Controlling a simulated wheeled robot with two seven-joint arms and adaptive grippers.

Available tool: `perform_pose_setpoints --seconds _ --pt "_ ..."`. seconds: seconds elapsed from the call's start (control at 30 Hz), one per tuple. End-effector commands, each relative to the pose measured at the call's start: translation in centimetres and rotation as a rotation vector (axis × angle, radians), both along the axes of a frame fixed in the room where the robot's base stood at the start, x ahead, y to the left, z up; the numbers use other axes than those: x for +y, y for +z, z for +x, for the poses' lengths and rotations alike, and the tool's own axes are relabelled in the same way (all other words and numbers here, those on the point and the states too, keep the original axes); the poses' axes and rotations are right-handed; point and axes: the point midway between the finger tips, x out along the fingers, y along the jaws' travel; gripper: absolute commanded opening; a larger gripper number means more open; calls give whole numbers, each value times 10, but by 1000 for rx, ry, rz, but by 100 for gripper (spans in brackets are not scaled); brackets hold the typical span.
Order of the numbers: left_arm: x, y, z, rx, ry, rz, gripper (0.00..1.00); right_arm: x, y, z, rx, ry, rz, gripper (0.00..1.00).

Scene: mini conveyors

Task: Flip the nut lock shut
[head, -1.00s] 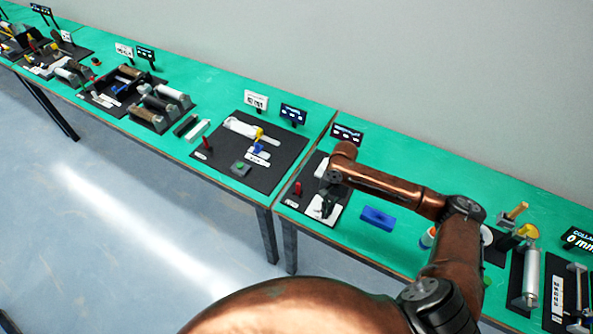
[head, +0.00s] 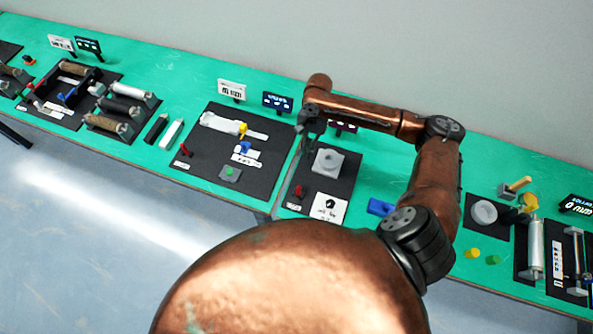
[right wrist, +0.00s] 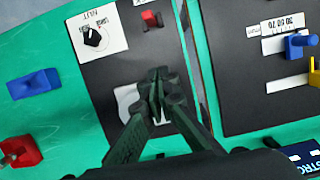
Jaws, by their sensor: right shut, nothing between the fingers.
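The nut station is a black board (head: 345,178) with a grey round nut on a pale block (head: 327,161). A small red lever (head: 299,191), which may be the nut lock, stands at the board's front left. It also shows in the right wrist view (right wrist: 151,19). A white card (head: 329,208) with a black pointer lies in front of the nut; in the right wrist view the card (right wrist: 118,28) reads "NUT". My right gripper (head: 306,130) is shut and empty at the board's back left, apart from the lever. In the right wrist view my gripper (right wrist: 160,82) partly hides the pale block (right wrist: 127,101).
A blue block (head: 381,207) lies right of the board. Left across a narrow gap is another black board (head: 215,168) with small red, blue and yellow levers. Signs stand along the back.

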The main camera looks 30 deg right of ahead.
Motion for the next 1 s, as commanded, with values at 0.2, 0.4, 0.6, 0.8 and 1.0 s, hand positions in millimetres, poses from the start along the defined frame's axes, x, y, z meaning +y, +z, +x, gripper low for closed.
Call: perform_pose_setpoints --seconds 0.2,0.4,0.6,0.8,1.0 --pt "0 0 -1 7 0 0 43 2 -4 4 5 3 0 0" --pt "0 1 5 10 -1 0 43 6 -27 5 12 1 2 0" --pt "-1 4 10 4 -2 -1 43 12 -66 -4 13 -1 1 0" --pt "-1 5 -2 17 1 -1 43 19 -104 -11 12 -1 1 0" --pt "-1 15 -1 17 0 -1 43 41 -99 -29 8 1 1 0"
